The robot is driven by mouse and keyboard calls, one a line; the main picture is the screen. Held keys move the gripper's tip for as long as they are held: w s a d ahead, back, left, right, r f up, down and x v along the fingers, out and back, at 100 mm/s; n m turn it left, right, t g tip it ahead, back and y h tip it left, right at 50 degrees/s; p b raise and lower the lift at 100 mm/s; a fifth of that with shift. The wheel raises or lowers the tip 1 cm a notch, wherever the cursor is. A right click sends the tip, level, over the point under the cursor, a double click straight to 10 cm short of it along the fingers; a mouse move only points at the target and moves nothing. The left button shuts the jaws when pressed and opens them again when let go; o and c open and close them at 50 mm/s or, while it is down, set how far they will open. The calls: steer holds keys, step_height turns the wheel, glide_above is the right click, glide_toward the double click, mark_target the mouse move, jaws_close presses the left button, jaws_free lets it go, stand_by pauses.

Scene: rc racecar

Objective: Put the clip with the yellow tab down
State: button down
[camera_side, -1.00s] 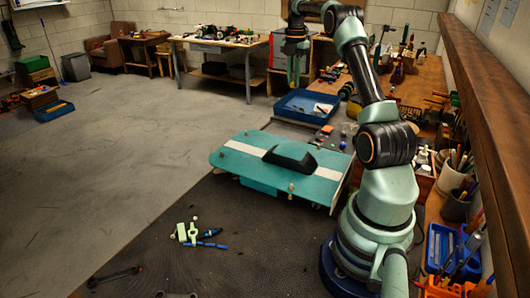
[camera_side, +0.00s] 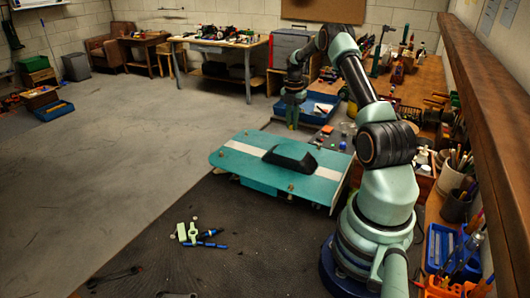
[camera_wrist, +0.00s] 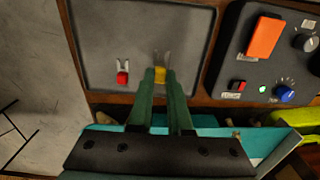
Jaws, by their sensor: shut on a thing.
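In the wrist view, the clip's yellow tab (camera_wrist: 160,74) shows between the tips of my gripper (camera_wrist: 160,88). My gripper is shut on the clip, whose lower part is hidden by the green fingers. It is over the near part of a dark grey panel (camera_wrist: 195,40) with a brown edge; I cannot tell whether the clip touches it. A second clip, with a red tab (camera_wrist: 122,78), is on the panel to the left. In the side view my gripper (camera_side: 292,125) points down just behind the teal car body (camera_side: 235,158); the clip is too small to make out there.
A dark control box (camera_wrist: 272,50) with an orange switch and knobs stands right of the panel. In the side view a blue tray (camera_side: 322,104) is close behind my gripper. Green and blue parts (camera_side: 193,232) lie on the dark mat at the front.

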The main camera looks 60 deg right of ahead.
mark_target(291, 130)
steer(key=shift+f, duration=1.85)
steer(key=c, duration=0.8)
jaws_free()
steer(key=shift+f, duration=0.15)
steer(key=shift+c, duration=0.2)
